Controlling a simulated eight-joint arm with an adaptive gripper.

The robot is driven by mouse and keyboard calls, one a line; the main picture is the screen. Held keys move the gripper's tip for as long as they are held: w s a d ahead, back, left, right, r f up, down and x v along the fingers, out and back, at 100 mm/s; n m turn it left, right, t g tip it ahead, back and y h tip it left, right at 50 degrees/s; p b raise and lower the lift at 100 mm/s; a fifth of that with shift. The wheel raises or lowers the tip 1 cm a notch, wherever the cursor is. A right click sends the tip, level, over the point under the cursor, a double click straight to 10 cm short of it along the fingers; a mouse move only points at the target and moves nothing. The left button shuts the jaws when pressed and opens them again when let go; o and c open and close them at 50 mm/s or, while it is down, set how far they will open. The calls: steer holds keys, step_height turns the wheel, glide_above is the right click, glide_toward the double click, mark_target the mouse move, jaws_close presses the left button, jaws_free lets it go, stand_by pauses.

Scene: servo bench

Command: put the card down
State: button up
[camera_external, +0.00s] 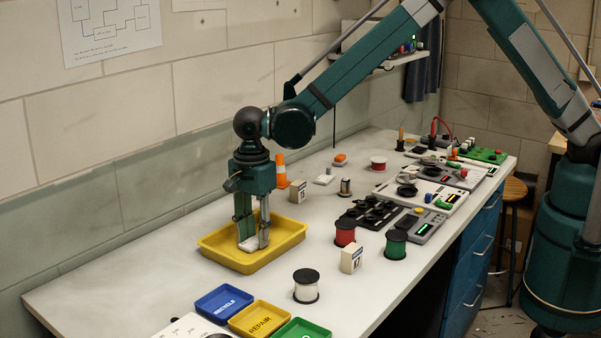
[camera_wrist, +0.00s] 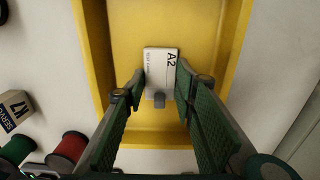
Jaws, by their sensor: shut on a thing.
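A white card (camera_wrist: 161,66) marked "A2" is between the fingertips of my gripper (camera_wrist: 160,80) in the wrist view. My gripper is shut on it. In the outside view my gripper (camera_external: 252,239) points straight down inside a yellow tray (camera_external: 288,230), with the card's pale edge (camera_external: 249,245) low between its fingers. The tray also fills the middle of the wrist view (camera_wrist: 215,28). The card is over the tray floor; whether it touches the floor I cannot tell.
Blue (camera_external: 223,302), yellow (camera_external: 259,319) and green (camera_external: 302,329) labelled bins stand at the front. Spools, such as a white one (camera_external: 306,286) and a red one (camera_external: 345,233), and small boxes stand right of the tray. An orange-and-white cone (camera_external: 281,170) stands behind it.

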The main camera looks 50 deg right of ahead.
mark_target(254, 243)
steer(key=o, duration=0.9)
steer(key=shift+f, duration=0.1)
step_height(254, 243, up, 12)
steer(key=shift+r+p, duration=0.15)
steer(key=shift+p, duration=0.15)
stand_by(0.6)
